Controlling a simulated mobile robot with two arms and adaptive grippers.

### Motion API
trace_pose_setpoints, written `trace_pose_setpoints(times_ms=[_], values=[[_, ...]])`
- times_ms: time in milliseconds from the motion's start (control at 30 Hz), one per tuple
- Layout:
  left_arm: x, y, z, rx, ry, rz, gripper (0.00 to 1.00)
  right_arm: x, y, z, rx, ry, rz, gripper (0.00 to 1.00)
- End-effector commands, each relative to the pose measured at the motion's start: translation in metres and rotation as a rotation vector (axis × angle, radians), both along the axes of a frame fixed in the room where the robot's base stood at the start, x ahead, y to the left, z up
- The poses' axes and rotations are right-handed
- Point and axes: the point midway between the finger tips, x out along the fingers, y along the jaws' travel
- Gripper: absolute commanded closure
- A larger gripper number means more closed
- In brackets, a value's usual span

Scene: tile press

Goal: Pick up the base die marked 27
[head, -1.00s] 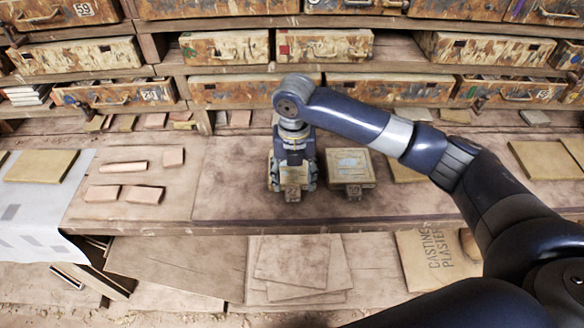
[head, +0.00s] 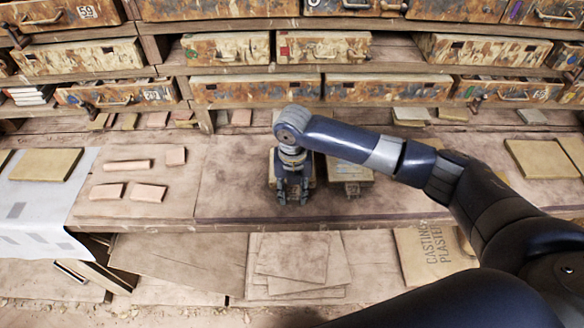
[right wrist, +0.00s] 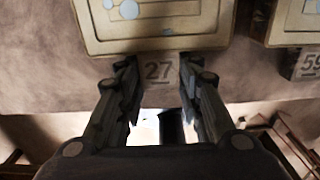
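The base die marked 27 (right wrist: 155,25) is a pale block with a blue-grey pattern on top and a tag reading 27 (right wrist: 159,70) on its near side. In the head view my right arm hides most of it. My right gripper (right wrist: 159,88) is open, its two fingers on either side of the tag, with gaps visible between fingers and tag. In the head view the right gripper (head: 293,194) points down at the bench in front of the die. My left gripper is not in view.
A second die (head: 350,166), tagged 59 in the wrist view (right wrist: 308,64), stands just right of die 27. Several pinkish tiles (head: 127,165) lie at left on the bench. The bench's front edge (head: 240,222) is close to the gripper. Drawers line the back.

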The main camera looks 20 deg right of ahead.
Motion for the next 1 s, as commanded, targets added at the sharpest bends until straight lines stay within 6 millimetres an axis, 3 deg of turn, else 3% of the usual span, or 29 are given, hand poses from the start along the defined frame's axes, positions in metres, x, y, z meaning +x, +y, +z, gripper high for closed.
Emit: trace_pose_setpoints(times_ms=[467, 767, 1000], values=[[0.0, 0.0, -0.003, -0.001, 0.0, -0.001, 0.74, 0.002, 0.0, 0.006, 0.002, -0.006, 0.0, 1.0], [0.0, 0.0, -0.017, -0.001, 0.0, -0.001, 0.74, 0.003, 0.0, 0.036, 0.003, -0.009, 0.0, 1.0], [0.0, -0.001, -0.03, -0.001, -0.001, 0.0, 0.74, -0.023, 0.042, 0.038, 0.005, -0.005, 0.007, 1.0]])
